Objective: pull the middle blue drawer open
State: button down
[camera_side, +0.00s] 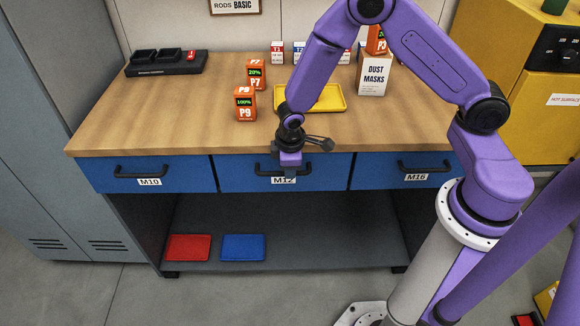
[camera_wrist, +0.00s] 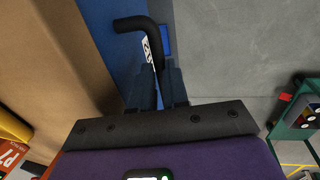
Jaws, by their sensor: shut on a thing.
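The middle blue drawer (camera_side: 326,174), labelled M12, sits in the wooden-topped bench between two other blue drawers. Its front looks flush with theirs. My gripper (camera_side: 290,168) is in front of it, pointing down, with its fingers at the black bar handle (camera_side: 262,171). In the wrist view the fingers (camera_wrist: 159,88) are closed around the handle (camera_wrist: 140,24), and part of the handle sticks out beyond them. The blue drawer front (camera_wrist: 112,35) runs beside the fingers. My gripper hides part of the drawer and its label in the side view.
Blue drawers M10 (camera_side: 110,175) and M16 (camera_side: 380,173) flank it. On the bench (camera_side: 180,110) stand orange boxes (camera_side: 245,104), a yellow tray (camera_side: 325,98) and a dust mask box (camera_side: 373,76). Red (camera_side: 188,248) and blue (camera_side: 243,248) trays lie on the shelf below. The floor in front is clear.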

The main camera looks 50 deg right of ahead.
jog(key=s+a, duration=2)
jog(key=shift+s+a, duration=0.35)
jog(key=shift+s, duration=0.05)
jog(key=c, duration=1.1)
grip_release()
jog(key=shift+r, duration=0.1)
jog(key=r, duration=0.5)
jog(key=s+a+r, duration=0.1)
jog(key=r, duration=0.5)
jog(key=s+a+r, duration=0.1)
jog(key=r, duration=0.5)
jog(key=shift+s+a, duration=0.15)
jog(key=s+d+r+n, duration=0.1)
jog(key=d, duration=0.7)
jog(key=d+r+n+g+y, duration=0.1)
jog(key=d+r, duration=0.1)
jog(key=d, duration=0.7)
jog(key=s+d+r+n+y, duration=0.1)
jog(key=d, duration=0.7)
jog(key=shift+s+d+r, duration=0.25)
jog(key=shift+s+r, duration=0.05)
jog(key=shift+r, duration=0.05)
